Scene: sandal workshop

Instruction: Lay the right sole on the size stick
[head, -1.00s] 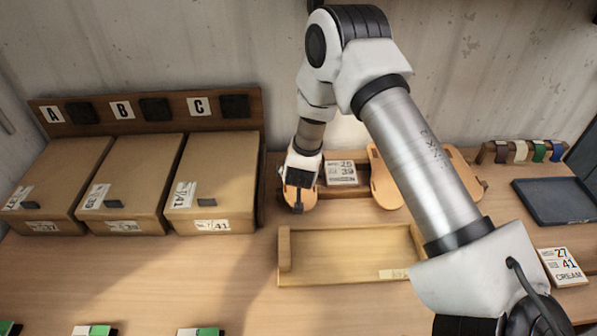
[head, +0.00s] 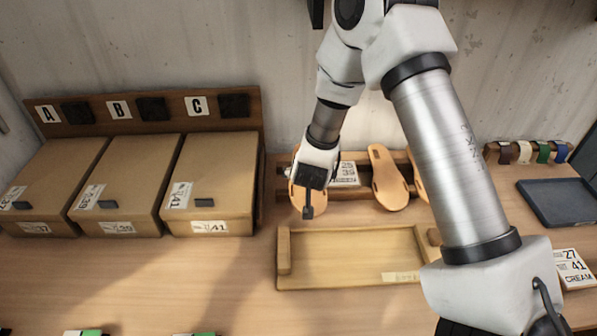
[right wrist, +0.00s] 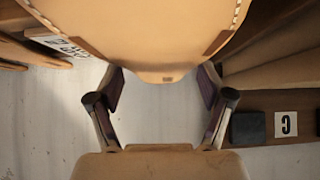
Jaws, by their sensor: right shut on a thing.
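My right gripper (head: 309,200) is shut on a tan sole (head: 296,190) in front of the back rack, left of the size card. In the right wrist view the held sole (right wrist: 150,35) fills the top, with a finger on either side of its narrow end. The gripper covers part of it in the head view. The size stick (head: 345,257) lies on the bench just in front, a pale wooden board with a raised stop at its left end. Nothing lies on its visible surface. My left gripper is not in view.
Another tan sole (head: 388,180) leans on the rack, with part of one more behind my forearm. Three cardboard boxes (head: 210,180) stand at left. A size card (head: 345,173), a dark tray (head: 560,203) and a card marked 27 41 (head: 573,265) are also there. The front bench is mostly clear.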

